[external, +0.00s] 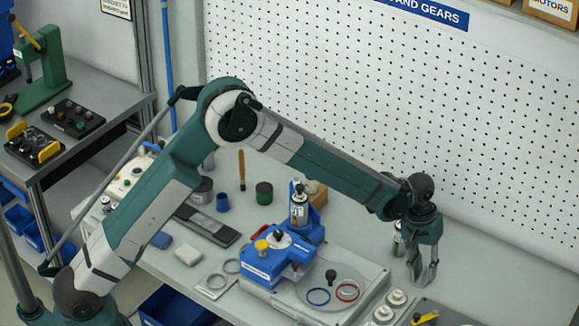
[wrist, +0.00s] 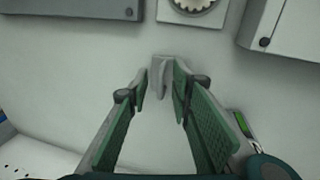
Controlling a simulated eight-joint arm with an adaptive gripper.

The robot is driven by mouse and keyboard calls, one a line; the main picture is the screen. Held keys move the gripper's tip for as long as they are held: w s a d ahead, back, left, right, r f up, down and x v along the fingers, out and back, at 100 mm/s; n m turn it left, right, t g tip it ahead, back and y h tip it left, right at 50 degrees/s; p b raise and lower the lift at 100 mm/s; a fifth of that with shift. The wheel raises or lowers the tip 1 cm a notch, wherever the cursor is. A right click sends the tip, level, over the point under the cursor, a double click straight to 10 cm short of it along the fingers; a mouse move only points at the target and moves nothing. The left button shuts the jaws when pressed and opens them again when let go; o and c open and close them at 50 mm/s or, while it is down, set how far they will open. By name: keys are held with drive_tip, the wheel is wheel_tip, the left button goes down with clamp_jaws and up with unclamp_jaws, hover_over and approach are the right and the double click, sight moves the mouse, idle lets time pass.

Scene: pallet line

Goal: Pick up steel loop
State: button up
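Two thin grey steel loops lie on the bench left of the blue fixture in the external view: one at the front (external: 216,282) and one just behind it (external: 232,267). I cannot tell which is meant. My gripper (external: 424,281) is far to their right, pointing down over the right part of the bench. In the wrist view its two green-padded fingers (wrist: 160,85) are apart. A small pale grey piece (wrist: 160,72) shows between and beyond the fingertips; I cannot tell what it is or whether it is touched. No loop shows in the wrist view.
The blue fixture (external: 267,262) stands between the loops and my gripper. A blue ring (external: 318,297) and a red ring (external: 347,291) lie on its grey plate. Round metal parts (external: 397,298) sit near my gripper. The pegboard (external: 400,110) rises behind.

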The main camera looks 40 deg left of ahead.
idle(0.4)
clamp_jaws()
drive_tip(key=shift+r, duration=0.1)
drive_tip(key=shift+r, duration=4.9)
